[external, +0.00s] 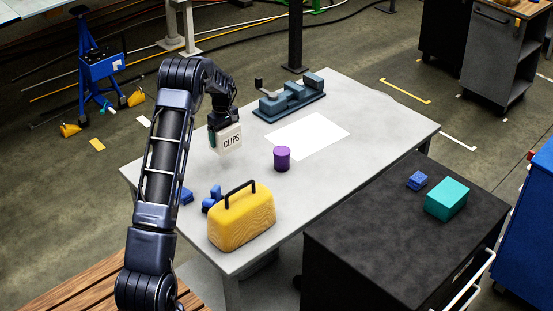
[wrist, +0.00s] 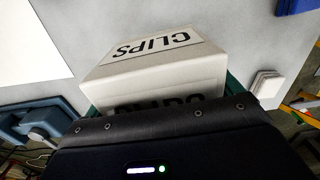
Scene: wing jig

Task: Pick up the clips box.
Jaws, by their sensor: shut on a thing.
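The clips box (external: 230,138) is a white box with "CLIPS" in black letters. In the external view it hangs from my gripper (external: 222,122) above the left part of the grey table (external: 300,190), and looks a little tilted. In the wrist view the clips box (wrist: 155,70) fills the middle, with its lettered faces showing. My gripper (wrist: 165,100) is shut on it, with a green finger edge at each side. The fingertips are mostly hidden by the box and the wrist housing.
On the table are a purple cylinder (external: 282,158), a yellow toolbox (external: 240,217) with a black handle, blue blocks (external: 211,199), a blue-grey vise (external: 290,95) and a white sheet (external: 308,134). A black cabinet (external: 380,235) with a teal box (external: 447,199) stands at the right.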

